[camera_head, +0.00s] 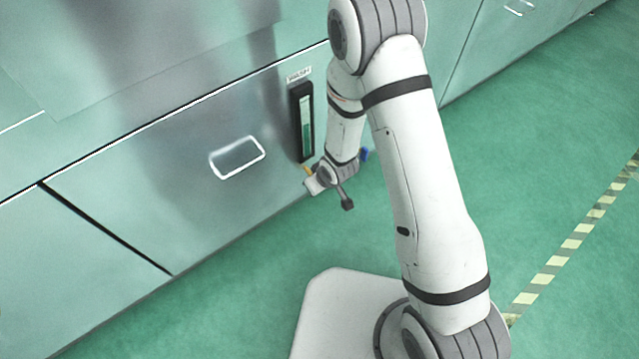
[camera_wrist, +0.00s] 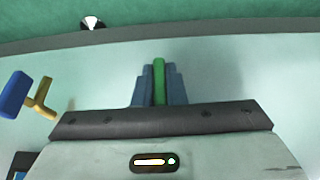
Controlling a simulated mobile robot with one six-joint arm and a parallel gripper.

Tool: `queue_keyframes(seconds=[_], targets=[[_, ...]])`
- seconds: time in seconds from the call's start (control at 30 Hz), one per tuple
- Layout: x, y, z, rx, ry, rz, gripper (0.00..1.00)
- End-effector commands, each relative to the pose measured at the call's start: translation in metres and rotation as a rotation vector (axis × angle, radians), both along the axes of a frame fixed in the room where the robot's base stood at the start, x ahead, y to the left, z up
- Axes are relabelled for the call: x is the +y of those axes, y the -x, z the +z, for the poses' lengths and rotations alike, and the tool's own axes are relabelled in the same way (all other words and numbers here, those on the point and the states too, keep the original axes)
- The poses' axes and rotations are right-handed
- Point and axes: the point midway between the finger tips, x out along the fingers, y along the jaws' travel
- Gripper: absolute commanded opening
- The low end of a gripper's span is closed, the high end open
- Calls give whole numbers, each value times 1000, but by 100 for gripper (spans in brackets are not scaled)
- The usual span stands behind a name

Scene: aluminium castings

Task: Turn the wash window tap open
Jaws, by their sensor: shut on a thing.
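In the wrist view, my gripper (camera_wrist: 159,72) is shut on a narrow green handle (camera_wrist: 159,82), which shows between its two blue-grey fingers. The handle's mount is hidden by the gripper. In the head view, my gripper (camera_head: 312,184) is low at the metal front, just below a black-framed window (camera_head: 302,122) with a green-and-white strip. A small label (camera_head: 299,74), too small to read surely, is above the window. A bit of yellow metal (camera_head: 308,170) shows at the window's lower end, beside my gripper. How far the handle is turned cannot be told.
A second tap with a blue handle (camera_wrist: 14,95) and a brass stem (camera_wrist: 42,100) is left of my gripper in the wrist view. A drawer-like pull (camera_head: 237,157) is on the panel left of the window. Green floor (camera_head: 245,270) is clear in front.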

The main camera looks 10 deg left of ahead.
Motion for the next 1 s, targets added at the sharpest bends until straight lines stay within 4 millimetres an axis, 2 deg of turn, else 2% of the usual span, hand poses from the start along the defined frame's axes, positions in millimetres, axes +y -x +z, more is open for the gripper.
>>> queue_keyframes(seconds=[0.13,0.17,0.4,0.67,0.77,1.0], targets=[[-1,-1,-1,0,0,-2,0],[-1,-1,-1,0,0,-2,13],[0,0,0,0,0,-1,33],[0,0,2,-1,-1,0,33],[-2,2,13,-1,-2,-1,33],[-14,13,52,-2,-1,0,33]])
